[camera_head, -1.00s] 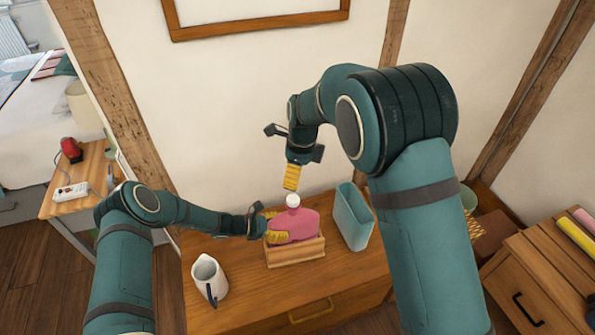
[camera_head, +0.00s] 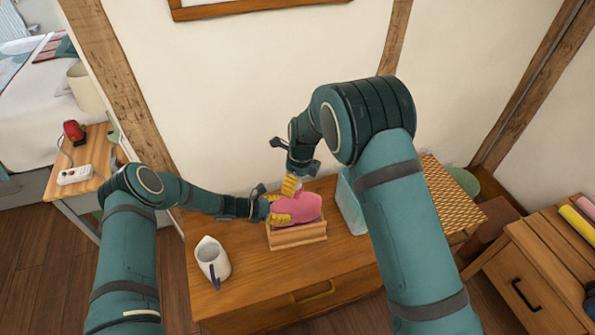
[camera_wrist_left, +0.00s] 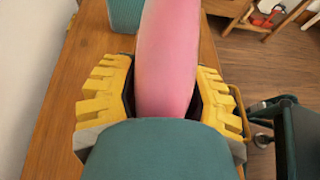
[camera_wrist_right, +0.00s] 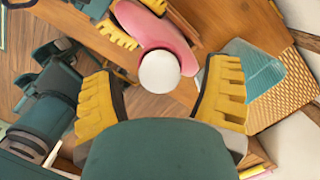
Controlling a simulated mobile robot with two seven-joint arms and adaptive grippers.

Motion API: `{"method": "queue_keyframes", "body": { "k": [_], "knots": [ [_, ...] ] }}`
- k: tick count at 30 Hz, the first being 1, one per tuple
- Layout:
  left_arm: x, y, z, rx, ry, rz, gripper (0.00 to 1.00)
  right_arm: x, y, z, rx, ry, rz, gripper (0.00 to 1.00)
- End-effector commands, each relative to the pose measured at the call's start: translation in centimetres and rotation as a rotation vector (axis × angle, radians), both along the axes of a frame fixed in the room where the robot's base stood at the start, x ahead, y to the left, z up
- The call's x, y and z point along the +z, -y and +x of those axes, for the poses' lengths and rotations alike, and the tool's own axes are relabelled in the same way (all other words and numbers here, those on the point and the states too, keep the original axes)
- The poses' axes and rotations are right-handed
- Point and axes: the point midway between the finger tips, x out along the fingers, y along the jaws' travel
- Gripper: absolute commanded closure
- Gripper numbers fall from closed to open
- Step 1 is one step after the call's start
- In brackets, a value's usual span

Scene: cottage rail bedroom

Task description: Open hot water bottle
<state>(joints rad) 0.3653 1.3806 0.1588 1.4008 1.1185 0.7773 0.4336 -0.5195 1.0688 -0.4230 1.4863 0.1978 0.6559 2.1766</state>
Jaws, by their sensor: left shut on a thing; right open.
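The pink hot water bottle (camera_head: 300,206) sits in a small wooden holder (camera_head: 298,236) on the wooden dresser. My left gripper (camera_head: 279,212) is shut on the bottle from the left side; in the left wrist view the bottle (camera_wrist_left: 168,60) stands between its yellow fingers. The white cap (camera_wrist_right: 159,72) shows in the right wrist view, on the bottle's neck. My right gripper (camera_head: 290,187) is above the bottle at the cap, its fingers open on either side, with visible gaps. In the head view the fingers mostly hide the cap.
A white jug (camera_head: 212,260) stands on the dresser at the front left. A teal container (camera_head: 351,203) stands close to the right of the holder, partly behind my right arm. The wall rises behind the dresser. A side table (camera_head: 78,180) is at the left.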

Motion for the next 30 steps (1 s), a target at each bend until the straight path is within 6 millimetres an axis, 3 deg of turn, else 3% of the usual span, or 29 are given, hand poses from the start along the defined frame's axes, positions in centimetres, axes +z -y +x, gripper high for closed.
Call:
{"method": "queue_keyframes", "body": {
  "k": [13, 14, 20, 30],
  "knots": [
    [-0.04, 0.01, -0.03, 0.0, 0.0, 0.0, 1.0, -0.92, -0.12, 0.04, 0.0, 0.0, 0.001, 0.24],
    [-0.04, 0.01, -0.03, 0.0, 0.0, 0.0, 1.0, -0.92, -0.13, 0.04, 0.0, 0.0, 0.001, 0.3],
    [-0.03, 0.02, -0.03, 0.0, 0.0, 0.0, 1.0, -0.91, -0.12, 0.04, 0.0, 0.0, 0.0, 1.0],
    [-0.03, 0.0, -0.02, 0.0, -0.001, 0.0, 1.0, -0.92, -0.1, 0.04, 0.012, 0.0, 0.0, 1.0]
  ]
}}
